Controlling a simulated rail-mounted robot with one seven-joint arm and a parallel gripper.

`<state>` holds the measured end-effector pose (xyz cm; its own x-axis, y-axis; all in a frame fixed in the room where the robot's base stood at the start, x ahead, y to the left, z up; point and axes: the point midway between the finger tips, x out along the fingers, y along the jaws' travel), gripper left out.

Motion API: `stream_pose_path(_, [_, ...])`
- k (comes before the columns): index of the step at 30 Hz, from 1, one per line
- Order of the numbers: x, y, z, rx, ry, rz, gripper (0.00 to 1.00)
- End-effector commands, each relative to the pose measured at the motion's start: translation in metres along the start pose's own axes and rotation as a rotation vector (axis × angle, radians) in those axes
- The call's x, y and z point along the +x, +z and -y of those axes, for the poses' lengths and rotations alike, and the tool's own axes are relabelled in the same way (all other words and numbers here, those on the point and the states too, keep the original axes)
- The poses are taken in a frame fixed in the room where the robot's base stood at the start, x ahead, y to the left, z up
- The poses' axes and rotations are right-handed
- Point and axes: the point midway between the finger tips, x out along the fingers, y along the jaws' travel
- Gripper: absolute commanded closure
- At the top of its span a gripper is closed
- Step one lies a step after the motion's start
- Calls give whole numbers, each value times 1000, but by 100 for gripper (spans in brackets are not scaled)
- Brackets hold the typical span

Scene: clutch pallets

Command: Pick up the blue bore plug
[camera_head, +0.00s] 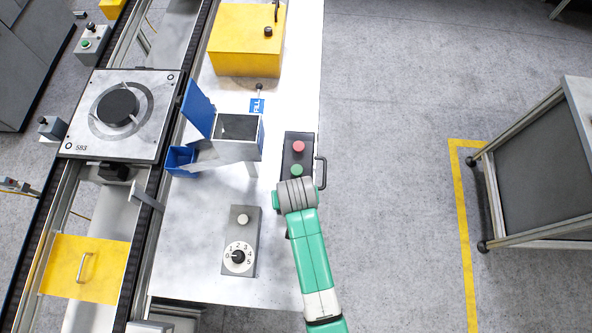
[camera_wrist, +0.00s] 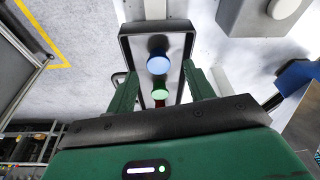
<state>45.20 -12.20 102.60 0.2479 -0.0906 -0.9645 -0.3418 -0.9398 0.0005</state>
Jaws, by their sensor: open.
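The blue bore plug (camera_wrist: 158,62) shows in the wrist view as a round blue head on a dark shaft, standing in a dark rimmed tray (camera_wrist: 126,42). In the head view my arm's end covers the blue plug. My gripper (camera_wrist: 160,72) is open above the tray, with one green finger to each side of the row of plugs. Nothing is held between the fingers. A green plug (camera_wrist: 160,90) stands next to the blue one, closer to the gripper's palm. A red plug (camera_wrist: 160,104) is mostly hidden behind the green one.
The tray (camera_head: 309,139) has a side handle (camera_head: 321,172) and sits at the white table's right edge. A grey dial box (camera_head: 241,258) stands to the lower left. A blue-and-white bin unit (camera_head: 238,150) stands left of the tray. A yellow box (camera_head: 245,45) is at the back.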

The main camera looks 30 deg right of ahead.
Motion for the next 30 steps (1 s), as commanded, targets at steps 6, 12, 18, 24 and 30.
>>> stream_pose_path(6, [19,-4,-3,0,0,0,47])
stream_pose_path(12, [51,-8,-4,-1,-1,-2,47])
stream_pose_path(18, [55,-8,-4,-1,-1,-4,47])
stream_pose_path(24, [55,-8,-4,-1,-1,-4,73])
stream_pose_path(30, [55,-8,-4,-1,-1,-4,89])
